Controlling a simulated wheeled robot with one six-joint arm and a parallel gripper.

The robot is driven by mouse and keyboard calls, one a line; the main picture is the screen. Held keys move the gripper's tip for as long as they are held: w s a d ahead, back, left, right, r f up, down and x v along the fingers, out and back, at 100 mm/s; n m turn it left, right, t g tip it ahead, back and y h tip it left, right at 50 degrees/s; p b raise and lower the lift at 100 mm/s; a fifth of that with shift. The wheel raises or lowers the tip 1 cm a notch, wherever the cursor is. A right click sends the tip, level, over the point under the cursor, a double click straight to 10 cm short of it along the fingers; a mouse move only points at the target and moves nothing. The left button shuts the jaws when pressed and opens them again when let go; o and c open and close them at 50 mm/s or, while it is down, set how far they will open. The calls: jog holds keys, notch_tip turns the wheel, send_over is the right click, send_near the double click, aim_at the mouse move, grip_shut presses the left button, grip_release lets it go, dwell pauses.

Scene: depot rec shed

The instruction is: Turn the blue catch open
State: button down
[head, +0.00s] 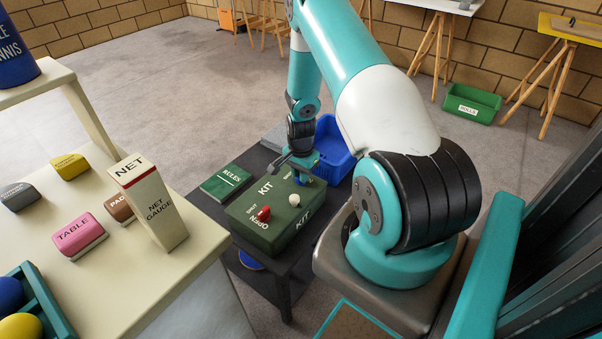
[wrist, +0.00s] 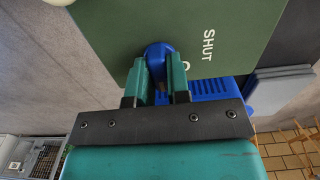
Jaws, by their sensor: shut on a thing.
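The green kit box (head: 265,235) sits on a dark low table, with a red catch (head: 263,213) and a white knob (head: 294,200) on its lid. My gripper (head: 303,172) is over the lid's far right part. In the wrist view, my gripper (wrist: 156,72) is shut with its two green fingers on either side of the blue catch (wrist: 158,52). The word SHUT is printed on the lid near this catch; another marking is mostly hidden by a finger. In the head view, only a little of the blue catch (head: 312,181) shows below my gripper.
A green RULES book (head: 226,181) lies left of the box on the dark table (head: 283,288). A blue crate (head: 333,150) stands behind it. A cream table (head: 160,275) at left holds a tall NET GAUGE box (head: 152,205) and several small blocks.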

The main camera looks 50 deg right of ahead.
dwell(0.5)
jog(key=c, duration=1.1)
grip_release()
notch_tip(320, 180, up, 18)
jog(key=shift+f+p, duration=0.25)
jog(key=shift+p, duration=0.65)
